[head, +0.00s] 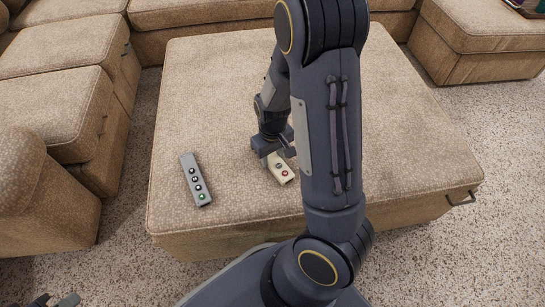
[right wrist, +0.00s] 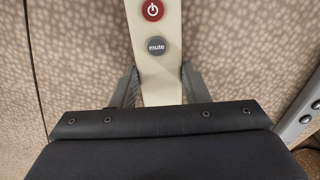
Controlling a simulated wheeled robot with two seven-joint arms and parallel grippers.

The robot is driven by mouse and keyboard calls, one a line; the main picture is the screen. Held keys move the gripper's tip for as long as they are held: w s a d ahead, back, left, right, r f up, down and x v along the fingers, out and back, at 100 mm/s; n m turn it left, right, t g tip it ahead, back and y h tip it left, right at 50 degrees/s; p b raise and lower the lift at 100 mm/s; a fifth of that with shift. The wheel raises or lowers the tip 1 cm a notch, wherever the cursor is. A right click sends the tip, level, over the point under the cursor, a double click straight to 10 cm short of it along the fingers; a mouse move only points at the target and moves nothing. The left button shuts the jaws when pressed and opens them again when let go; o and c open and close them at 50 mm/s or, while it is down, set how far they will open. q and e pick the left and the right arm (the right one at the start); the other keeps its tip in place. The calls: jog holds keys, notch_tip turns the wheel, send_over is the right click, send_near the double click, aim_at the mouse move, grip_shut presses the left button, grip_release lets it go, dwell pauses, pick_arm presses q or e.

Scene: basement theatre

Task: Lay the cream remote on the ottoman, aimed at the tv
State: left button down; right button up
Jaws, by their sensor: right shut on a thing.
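The cream remote (head: 280,171) is at the ottoman (head: 390,160), near the middle of its top, with a red button toward its near end. My right gripper (head: 271,153) is shut on it from above. In the right wrist view the cream remote (right wrist: 155,60) runs up between the two fingers (right wrist: 160,88), showing a red power button and a grey mute button. Whether it touches the ottoman or hangs just above it, I cannot tell. My left gripper (head: 56,300) shows only its tips at the bottom left edge, apart and empty. The tv is not in view.
A grey remote (head: 195,181) with several buttons lies on the ottoman to the left of the cream one. Sofa sections (head: 60,90) stand left and behind. A tray (head: 528,6) shows at the top right. My right arm hides part of the ottoman's right side.

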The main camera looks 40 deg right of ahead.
jog(key=o, duration=1)
jog(key=shift+f, duration=0.1)
notch_tip(320, 180, up, 11)
jog(key=p, duration=0.6)
notch_tip(320, 180, up, 12)
jog(key=m+t+y, duration=0.1)
jog(key=t+y, duration=0.2)
jog(key=y, duration=0.1)
send_over(272, 158)
jog(key=s+a, duration=0.7)
jog(key=s+a+r+t, duration=0.2)
jog(key=s+a+r, duration=0.1)
jog(key=s, duration=0.3)
jog(key=shift+s+r+t+p, duration=0.2)
jog(key=shift+r+t+p, duration=0.15)
jog(key=shift+r, duration=0.35)
jog(key=shift+a+r, duration=0.1)
